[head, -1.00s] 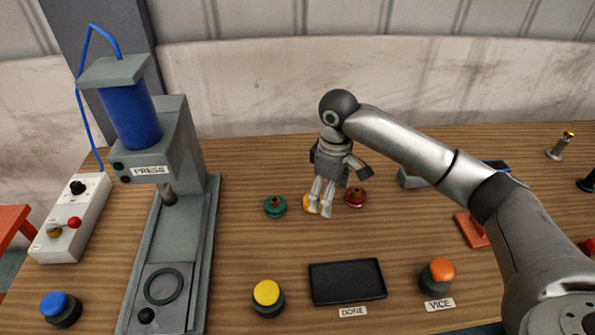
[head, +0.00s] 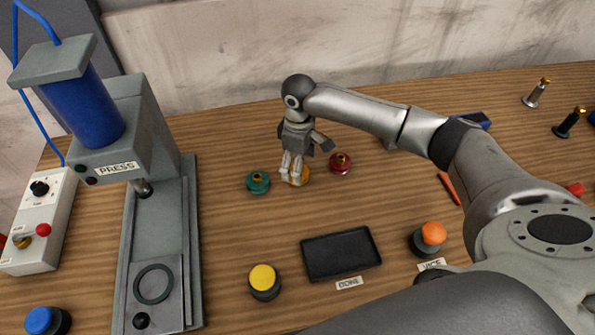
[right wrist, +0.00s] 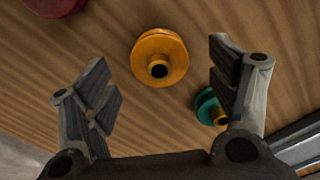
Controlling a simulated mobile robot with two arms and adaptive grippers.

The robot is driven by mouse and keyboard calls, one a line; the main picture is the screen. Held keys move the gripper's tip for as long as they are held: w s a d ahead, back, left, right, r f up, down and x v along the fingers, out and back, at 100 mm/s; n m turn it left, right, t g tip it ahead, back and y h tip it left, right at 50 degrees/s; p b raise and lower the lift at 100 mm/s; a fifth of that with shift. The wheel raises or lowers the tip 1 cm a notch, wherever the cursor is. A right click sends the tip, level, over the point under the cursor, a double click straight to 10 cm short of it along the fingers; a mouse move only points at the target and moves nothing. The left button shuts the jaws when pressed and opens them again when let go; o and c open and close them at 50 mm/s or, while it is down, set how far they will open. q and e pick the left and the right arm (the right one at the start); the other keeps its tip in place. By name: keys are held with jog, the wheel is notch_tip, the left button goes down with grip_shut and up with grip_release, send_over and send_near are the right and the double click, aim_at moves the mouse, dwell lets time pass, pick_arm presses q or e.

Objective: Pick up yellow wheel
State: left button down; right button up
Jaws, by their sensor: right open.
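The yellow wheel (head: 303,176) lies on the wooden table between a green wheel (head: 258,182) and a red wheel (head: 340,163). My right gripper (head: 291,178) points down over the yellow wheel and partly hides it in the head view. In the right wrist view the yellow wheel (right wrist: 159,58) is a round disc with a raised hub and dark bore, lying between the open fingers of the right gripper (right wrist: 160,85) and apart from both. The green wheel (right wrist: 208,106) shows behind the right-hand finger, and the red wheel (right wrist: 55,4) at the top left. My left gripper is not visible.
A press (head: 150,150) stands at the left beside a control box (head: 38,215). A black tray (head: 342,254) labelled DONE, a yellow button (head: 264,281) and an orange button (head: 430,238) are nearer the front. Small posts (head: 536,94) stand at the far right. Table around the wheels is clear.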

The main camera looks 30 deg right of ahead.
jog(key=shift+f, duration=1.35)
jog(key=shift+w+r, duration=0.1)
jog(key=shift+w, duration=0.05)
jog(key=c, duration=1.5)
jog(key=shift+c, duration=0.2)
